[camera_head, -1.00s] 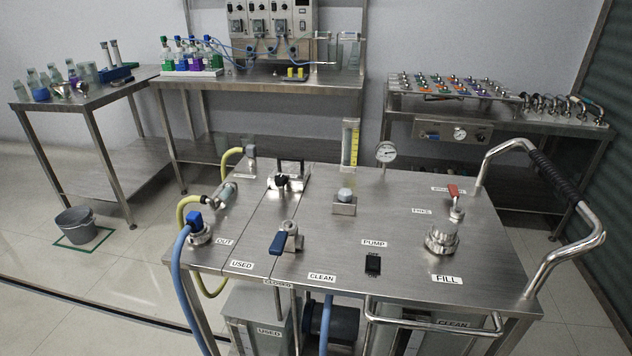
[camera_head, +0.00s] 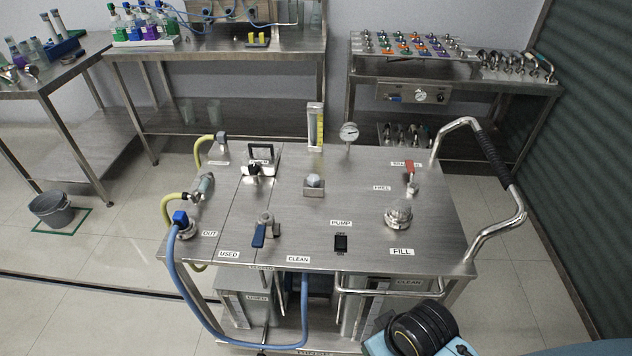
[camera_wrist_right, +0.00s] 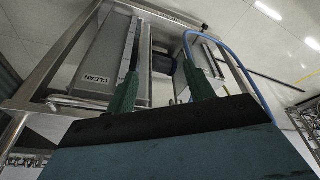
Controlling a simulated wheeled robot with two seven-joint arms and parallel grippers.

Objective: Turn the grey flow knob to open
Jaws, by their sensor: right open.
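The grey flow knob (camera_head: 314,181) sits on a small metal block on the cart's steel top (camera_head: 360,205), in front of the clear flow tube with a yellow scale (camera_head: 316,128). Part of my right arm shows at the bottom right of the head view, in front of the cart and well away from the knob; its fingers do not show there. In the right wrist view, my right gripper (camera_wrist_right: 161,72) has two green fingers standing apart, with nothing between them. It faces the tanks under the cart top. My left gripper is out of view.
A blue lever valve (camera_head: 260,233), a black knob (camera_head: 255,169), a pump switch (camera_head: 341,243), a red lever (camera_head: 410,174) and a fill cap (camera_head: 398,217) stand on the top. A bent handle (camera_head: 490,160) rises at the right. A blue hose (camera_head: 178,290) hangs at the left.

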